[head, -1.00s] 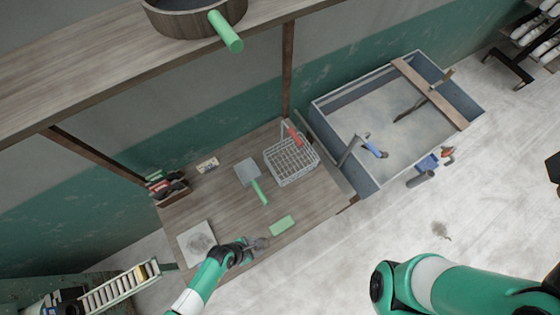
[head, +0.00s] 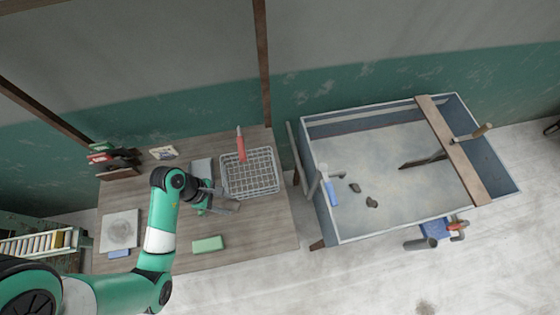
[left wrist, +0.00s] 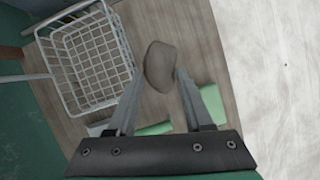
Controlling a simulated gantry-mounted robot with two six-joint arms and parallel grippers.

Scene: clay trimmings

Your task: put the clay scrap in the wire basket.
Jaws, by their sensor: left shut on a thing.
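The clay scrap (left wrist: 161,66) is a grey-brown lump between my left gripper's fingertips (left wrist: 160,80) in the left wrist view. My left gripper (head: 222,200) is shut on it. In the head view the gripper is at the front left corner of the wire basket (head: 262,194), and the scrap (head: 233,206) is small and hard to make out. The basket is a pale wire grid with a red handle grip at its back, standing on the wooden table. It also shows in the left wrist view (left wrist: 92,58), left of the scrap. My right gripper is out of view.
A green block (head: 208,244) lies near the table's (head: 262,238) front edge. A grey slab (head: 120,229) is at the left. A large trough (head: 334,239) with dark lumps and tools stands right of the table. The table's front right area is clear.

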